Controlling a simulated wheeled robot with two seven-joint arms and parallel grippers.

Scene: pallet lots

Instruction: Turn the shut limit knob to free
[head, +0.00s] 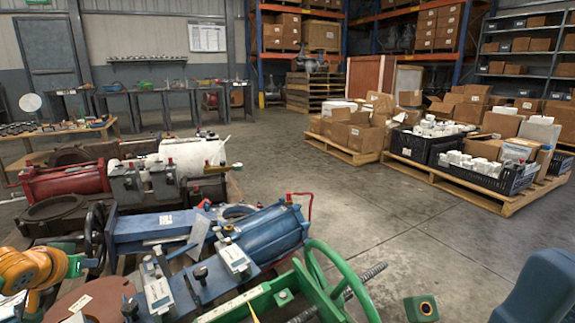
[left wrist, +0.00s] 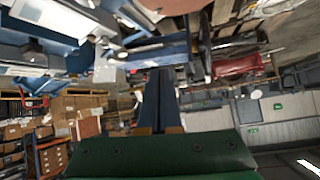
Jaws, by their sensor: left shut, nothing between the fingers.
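Blue actuators (head: 200,285) lie at the front, with white plates and small knobs on them. The markings are too small to read, so I cannot tell which is the shut limit knob. My left gripper (head: 91,263) is at the left, beside the blue actuator and apart from these knobs. In the left wrist view its fingers (left wrist: 158,82) are together and empty.
A green handwheel (head: 336,275) and green frame stand at the front middle. A dark handwheel (head: 96,236) is close to my left gripper. Red and grey actuators (head: 68,180) lie behind. Pallets with boxes (head: 345,150) stand at the back right; the floor between is clear.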

